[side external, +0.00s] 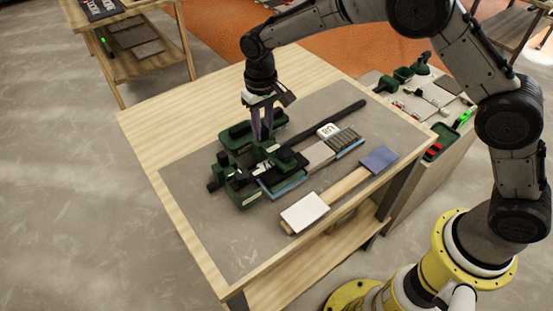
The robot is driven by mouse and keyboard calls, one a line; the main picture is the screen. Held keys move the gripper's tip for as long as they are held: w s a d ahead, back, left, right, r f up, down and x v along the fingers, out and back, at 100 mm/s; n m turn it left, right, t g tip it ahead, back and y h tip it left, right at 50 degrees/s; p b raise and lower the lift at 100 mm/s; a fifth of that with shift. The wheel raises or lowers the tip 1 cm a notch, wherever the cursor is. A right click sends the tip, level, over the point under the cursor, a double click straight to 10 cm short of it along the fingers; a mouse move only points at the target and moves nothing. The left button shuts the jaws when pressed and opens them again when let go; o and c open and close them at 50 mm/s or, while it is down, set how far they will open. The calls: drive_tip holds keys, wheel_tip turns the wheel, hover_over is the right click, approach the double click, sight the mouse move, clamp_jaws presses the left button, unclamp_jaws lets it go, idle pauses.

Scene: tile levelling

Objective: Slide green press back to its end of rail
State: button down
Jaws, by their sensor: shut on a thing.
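The green press (236,188) sits on the grey mat at the left end of the dark rail (342,121), close to the tiles. It has dark green blocks and black knobs. My gripper (263,137) points down from above and is shut on a part of the green press, between its rear and front blocks. The exact part between the fingers is too small to make out. The rail runs from the press toward the upper right, and the press hides its lower left end.
A row of tiles in a blue-edged holder (288,187) lies in front of the press. A wooden strip (345,188) carries a white tile (304,212) and a blue block (379,159). A side bench with green tools (403,74) stands at right. The mat's front left is clear.

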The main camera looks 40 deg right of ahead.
drive_tip(key=d, duration=3.3)
drive_tip(key=shift+d, duration=0.25)
idle(0.8)
drive_tip(key=c, duration=0.7)
unclamp_jaws()
wheel_tip(320, 180, up, 7)
drive_tip(key=shift+r, duration=0.1)
